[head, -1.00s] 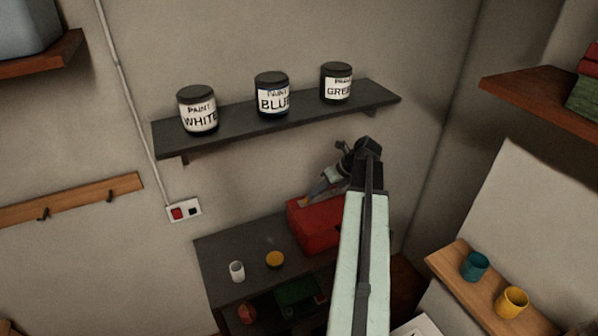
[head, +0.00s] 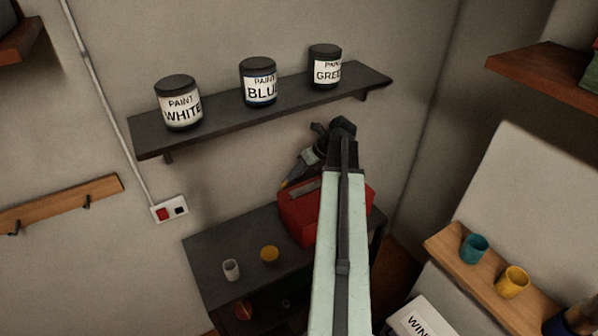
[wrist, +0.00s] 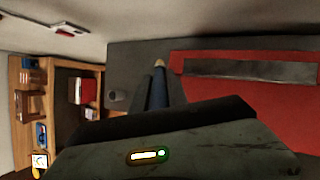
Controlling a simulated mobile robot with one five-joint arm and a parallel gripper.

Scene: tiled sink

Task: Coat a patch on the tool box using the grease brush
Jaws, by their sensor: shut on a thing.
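The red tool box (head: 297,222) stands on the dark table against the wall, partly hidden behind my arm in the head view. In the wrist view its red top (wrist: 235,115) with a long dark grey strip fills the right side. My gripper (head: 297,174) is above the tool box's back left part, pointing down and left. It is shut on the grease brush (wrist: 158,88), whose dark blue body and small tan tip show in the wrist view. The tip appears beside the box's left edge; I cannot tell whether it touches. No coated patch is discernible.
A shelf (head: 150,143) with paint cans (head: 260,82) hangs above my gripper. A wooden shelf (head: 450,245) with cups is at right.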

